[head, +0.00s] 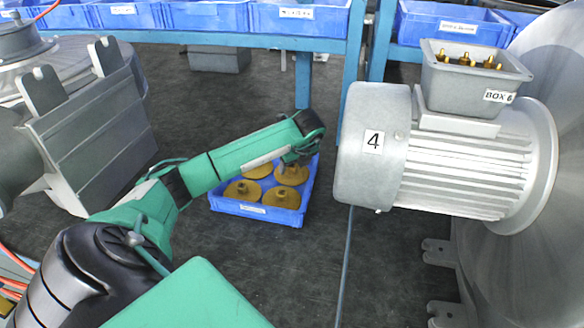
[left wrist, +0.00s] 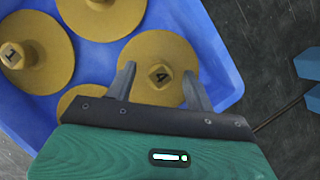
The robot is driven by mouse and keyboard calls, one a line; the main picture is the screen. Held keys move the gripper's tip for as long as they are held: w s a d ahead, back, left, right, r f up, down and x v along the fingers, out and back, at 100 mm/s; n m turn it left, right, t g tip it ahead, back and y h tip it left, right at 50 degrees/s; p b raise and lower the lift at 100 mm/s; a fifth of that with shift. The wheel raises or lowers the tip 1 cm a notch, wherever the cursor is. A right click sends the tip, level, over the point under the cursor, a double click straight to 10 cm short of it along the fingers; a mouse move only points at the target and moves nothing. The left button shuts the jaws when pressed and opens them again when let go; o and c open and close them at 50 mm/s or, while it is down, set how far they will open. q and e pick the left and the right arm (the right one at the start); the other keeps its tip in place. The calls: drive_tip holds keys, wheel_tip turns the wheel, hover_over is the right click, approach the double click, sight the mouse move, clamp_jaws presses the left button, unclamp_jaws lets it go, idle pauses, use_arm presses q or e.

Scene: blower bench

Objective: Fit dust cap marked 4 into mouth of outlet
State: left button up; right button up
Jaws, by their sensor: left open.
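The dust cap marked 4 (left wrist: 160,42) is a round tan disc with a square knob bearing the number. It lies in a blue bin (head: 255,212) on the floor, under my left gripper in the head view. My left gripper (left wrist: 157,72) is open, with one finger on each side of that knob; I cannot tell if they touch it. In the head view the left gripper (head: 294,158) reaches down into the bin's back right part. I cannot make out the mouth of the outlet in either view. My right gripper is not in view.
Other tan caps lie in the bin, one marked 1 (left wrist: 12,55). A grey motor (head: 375,140) marked 4, with a terminal box (head: 475,85), stands right of the bin. Grey machinery (head: 90,130) is at left. Blue shelving (head: 340,46) holds bins behind. Dark floor is clear around the bin.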

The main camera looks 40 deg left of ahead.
use_arm(q)
drive_tip(key=c, duration=1.1)
drive_tip(key=shift+o, duration=0.2)
drive_tip(key=shift+r, duration=0.1)
wheel_tip(320, 180, up, 15)
wheel_tip(320, 180, up, 5)
drive_tip(key=p, duration=0.1)
hover_over(293, 166)
drive_tip(key=shift+s+d, duration=0.1)
drive_tip(key=shift+s, duration=0.05)
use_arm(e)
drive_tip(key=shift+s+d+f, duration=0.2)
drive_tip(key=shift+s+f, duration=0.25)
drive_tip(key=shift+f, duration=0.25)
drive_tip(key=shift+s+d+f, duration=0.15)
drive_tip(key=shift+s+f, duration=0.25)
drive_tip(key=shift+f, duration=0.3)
